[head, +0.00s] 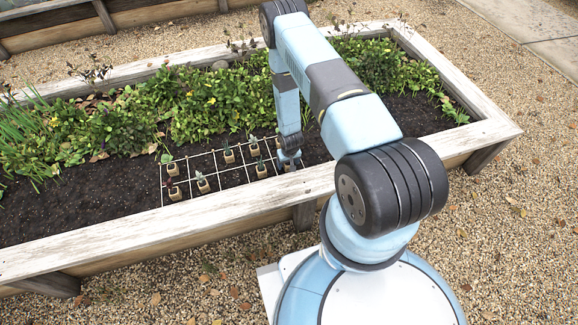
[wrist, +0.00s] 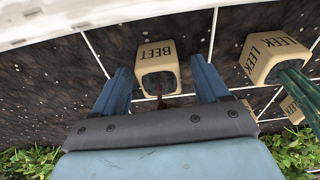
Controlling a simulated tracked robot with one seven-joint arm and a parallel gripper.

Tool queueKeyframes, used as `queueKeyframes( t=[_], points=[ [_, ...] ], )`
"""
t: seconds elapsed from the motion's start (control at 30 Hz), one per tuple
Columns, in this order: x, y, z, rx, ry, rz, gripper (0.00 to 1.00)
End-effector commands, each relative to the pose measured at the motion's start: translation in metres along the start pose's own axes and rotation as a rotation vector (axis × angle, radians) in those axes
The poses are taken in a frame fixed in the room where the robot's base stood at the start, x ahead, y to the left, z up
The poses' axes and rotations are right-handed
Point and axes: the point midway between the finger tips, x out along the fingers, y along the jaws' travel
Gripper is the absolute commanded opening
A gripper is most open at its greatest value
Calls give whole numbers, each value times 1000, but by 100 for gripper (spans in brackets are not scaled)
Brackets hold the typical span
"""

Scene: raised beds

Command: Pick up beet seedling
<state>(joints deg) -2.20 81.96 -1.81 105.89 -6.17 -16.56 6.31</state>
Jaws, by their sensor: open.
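The beet seedling's tan block, marked BEET (wrist: 157,55), shows upside down in the wrist view, near the middle. Its dark red stem shows just below the block, and most of the plant is hidden by my gripper. My gripper (wrist: 160,72) is open, with one blue finger on each side of the block and nothing clamped between them. In the head view my gripper (head: 289,162) is low over the right end of the string grid, and hides most of what lies under it.
A block marked LEEK (wrist: 270,58) with a green plant stands close to the right finger, and another is partly in view beyond it. Several more potted seedlings (head: 202,182) stand in the white string grid. The bed's pale wooden rim (head: 130,233) runs along the near side. Leafy plants (head: 215,105) grow behind.

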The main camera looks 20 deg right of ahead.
Motion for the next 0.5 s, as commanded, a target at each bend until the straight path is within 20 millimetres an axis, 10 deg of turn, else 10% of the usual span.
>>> queueKeyframes(
  t=[0.33, 0.5],
  points=[
    [7, 0, 0, 0, 0, 0, 74],
    [7, 0, 0, 1, 0, 0, 59]
  ],
)
